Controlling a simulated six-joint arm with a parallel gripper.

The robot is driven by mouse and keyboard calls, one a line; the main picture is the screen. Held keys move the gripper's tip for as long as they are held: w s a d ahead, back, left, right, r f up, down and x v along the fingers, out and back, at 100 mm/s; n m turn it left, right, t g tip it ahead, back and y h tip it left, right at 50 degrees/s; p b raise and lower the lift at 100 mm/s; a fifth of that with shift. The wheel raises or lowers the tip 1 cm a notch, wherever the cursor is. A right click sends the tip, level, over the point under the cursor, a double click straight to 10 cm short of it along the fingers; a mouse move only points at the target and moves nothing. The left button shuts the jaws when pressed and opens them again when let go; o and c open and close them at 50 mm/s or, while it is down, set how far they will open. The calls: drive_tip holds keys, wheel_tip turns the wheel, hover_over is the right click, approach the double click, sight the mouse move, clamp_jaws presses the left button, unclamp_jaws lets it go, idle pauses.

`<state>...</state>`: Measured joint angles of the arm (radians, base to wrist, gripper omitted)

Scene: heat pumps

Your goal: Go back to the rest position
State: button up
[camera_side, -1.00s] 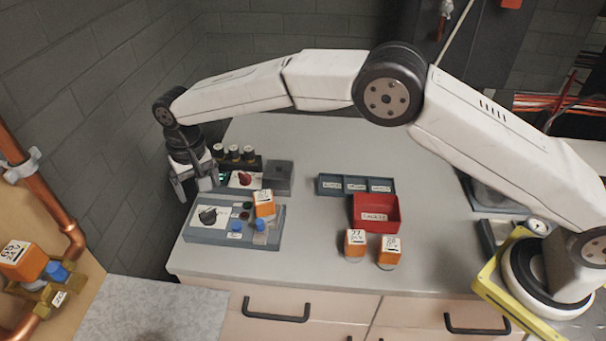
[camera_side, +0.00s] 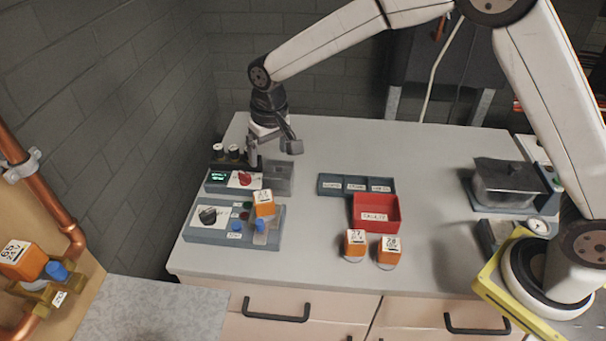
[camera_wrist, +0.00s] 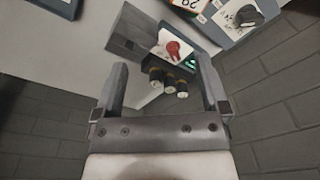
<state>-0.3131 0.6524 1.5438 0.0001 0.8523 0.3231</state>
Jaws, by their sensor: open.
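My gripper (camera_side: 272,148) is open and empty. In the side view it hangs above the back left of the worktop, over the device with the red knob (camera_side: 245,179) and its grey block (camera_side: 278,179). In the wrist view my gripper (camera_wrist: 160,90) has its two fingers spread apart. Between and beyond them show the red knob (camera_wrist: 173,47), the grey block (camera_wrist: 131,32) and several dark cylinders with pale tops (camera_wrist: 168,86). Nothing is held between the fingers.
A grey control box (camera_side: 205,238) with an orange block (camera_side: 264,203) stands at the front left. A red bin (camera_side: 377,222), a blue divided tray (camera_side: 355,177) and two orange blocks (camera_side: 354,243) are mid-worktop. A brick wall is behind.

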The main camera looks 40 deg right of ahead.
drive_tip(key=s+d, duration=0.8)
drive_tip(key=s, duration=0.3)
drive_tip(key=s+d+t, duration=0.1)
drive_tip(key=s+d, duration=0.7)
drive_tip(key=s, duration=0.3)
drive_tip(key=shift+f+t, duration=0.3)
drive_tip(key=shift+f, duration=0.05)
drive_tip(key=shift+d, duration=0.1)
